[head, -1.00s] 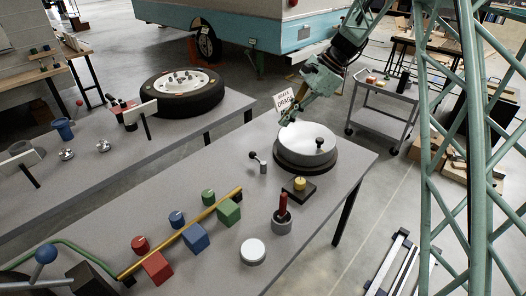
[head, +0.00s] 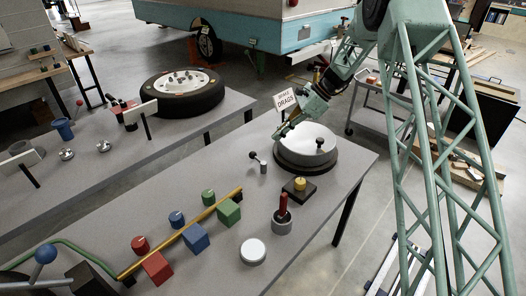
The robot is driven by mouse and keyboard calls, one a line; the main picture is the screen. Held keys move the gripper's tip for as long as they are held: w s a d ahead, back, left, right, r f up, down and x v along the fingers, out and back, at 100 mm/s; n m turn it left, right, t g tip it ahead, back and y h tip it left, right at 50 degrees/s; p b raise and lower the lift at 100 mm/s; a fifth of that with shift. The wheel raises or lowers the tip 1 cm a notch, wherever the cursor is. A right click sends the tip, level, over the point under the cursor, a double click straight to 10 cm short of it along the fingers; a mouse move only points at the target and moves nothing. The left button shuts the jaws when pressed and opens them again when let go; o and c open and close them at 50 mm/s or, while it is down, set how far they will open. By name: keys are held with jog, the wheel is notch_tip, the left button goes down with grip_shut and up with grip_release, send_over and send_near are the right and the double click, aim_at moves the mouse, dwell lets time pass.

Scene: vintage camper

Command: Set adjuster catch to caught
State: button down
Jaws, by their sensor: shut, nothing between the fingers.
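My gripper (head: 280,132) is shut and empty at the far left edge of the round metal drum (head: 305,141), pointing down to the left. I cannot tell whether it touches the drum. The drum has a grey top, a dark base and a small black knob (head: 319,143). A short metal post with a black-balled lever (head: 258,160) stands just left of the drum, below my fingertips in the picture. Its lever tilts up to the left. No part is labelled as the adjuster catch, so I cannot tell which one it is.
A "BRAKE DRAGS" sign (head: 287,99) stands behind my gripper. A yellow button on a black base (head: 300,189), a red-handled cup (head: 282,216) and a white disc (head: 253,252) are in front. Coloured blocks line a yellow bar (head: 180,235). The grey bench (head: 330,200) is clear between them.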

aim_at(255, 153)
jog(key=shift+a+f, duration=0.1)
dwell(0.3)
jog(key=shift+b+x, duration=0.9)
jog(key=shift+x, duration=3.9)
jog(key=shift+a, duration=0.15)
jog(key=shift+s+a+n+g+p, duration=0.1)
jog(key=shift+a+n+g+p, duration=0.4)
jog(key=shift+p, duration=0.3)
jog(key=shift+s+a+p, duration=0.15)
jog(key=shift+a+p, duration=0.15)
jog(key=shift+f, duration=0.1)
jog(key=shift+d+r+p, duration=0.25)
jog(key=shift+r+p, duration=0.15)
jog(key=shift+r, duration=0.25)
jog(key=p+v, duration=0.3)
jog(key=v, duration=0.6)
jog(key=shift+w+p, duration=0.25)
jog(key=shift+p, duration=0.1)
